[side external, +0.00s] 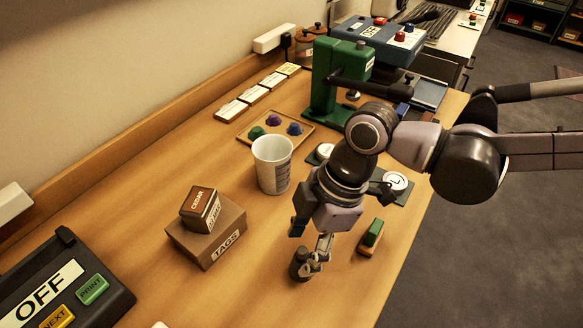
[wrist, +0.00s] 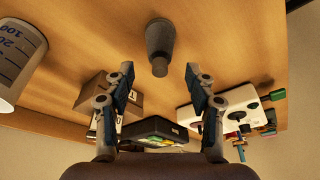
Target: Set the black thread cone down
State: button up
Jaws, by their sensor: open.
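The black thread cone (wrist: 160,42) shows dark grey in the wrist view, on the wooden table beyond my fingertips and centred between them. In the side view the cone (side external: 298,266) stands on the table beside my fingers, partly covered by them. My gripper (wrist: 160,74) is open, with a clear gap between its two fingers and nothing held. In the side view my gripper (side external: 319,258) points down at the table, close to the cone; whether a finger touches it cannot be told there.
A white measuring cup (side external: 272,168) stands behind my gripper. A tags box (side external: 187,236) carries a cedar block (side external: 196,212) at left. A green-topped brush (side external: 372,234) lies at right near the table edge. An OFF panel (side external: 110,304) fills the front left. Table around the cone is clear.

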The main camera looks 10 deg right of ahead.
jog(key=v, duration=0.6)
jog(key=w+d+r+m+t, duration=0.1)
jog(key=w+d+m, duration=0.15)
jog(key=d, duration=0.35)
jog(key=w+d+r+m+t, duration=0.1)
jog(key=d+m, duration=0.2)
jog(key=d, duration=0.4)
jog(key=s+d+f+m+t+h, duration=0.1)
jog(key=d+m, duration=0.5)
jog(key=d, duration=0.6)
jog(key=s+d+f+m+t+h, duration=0.2)
jog(key=d+m, duration=0.5)
jog(key=d, duration=0.6)
jog(key=shift+s+d+f+t, duration=0.15)
jog(key=shift+s+f+t, duration=0.35)
jog(key=shift+t, duration=0.7)
